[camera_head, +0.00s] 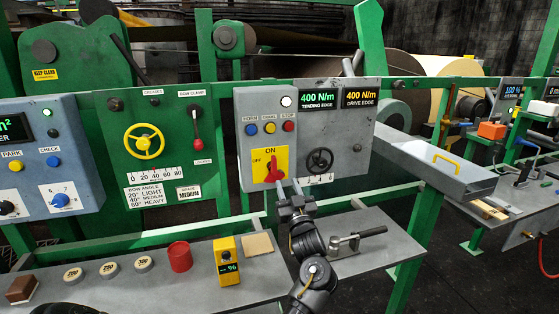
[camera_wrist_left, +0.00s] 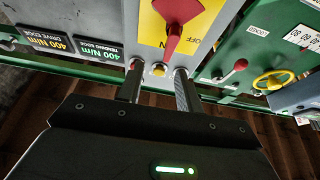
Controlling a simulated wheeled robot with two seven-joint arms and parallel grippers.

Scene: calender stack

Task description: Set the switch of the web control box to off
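The web control box (camera_head: 336,112) is a grey panel at the centre of the head view. Its red switch handle (camera_head: 274,172) sits on a yellow plate, with ON printed above and OFF at the left. The handle's narrow end points up towards ON. My left gripper (camera_head: 288,186) is in front of the box, just below and right of the switch. In the left wrist view the red handle (camera_wrist_left: 178,24) is at the top, beyond the fingertips. The left gripper's fingers (camera_wrist_left: 157,78) are apart with nothing between them. Contact with the switch cannot be told. My right gripper is not visible.
A black knob (camera_head: 320,160) is right of the switch, and blue, yellow and red buttons (camera_head: 270,127) are above it.

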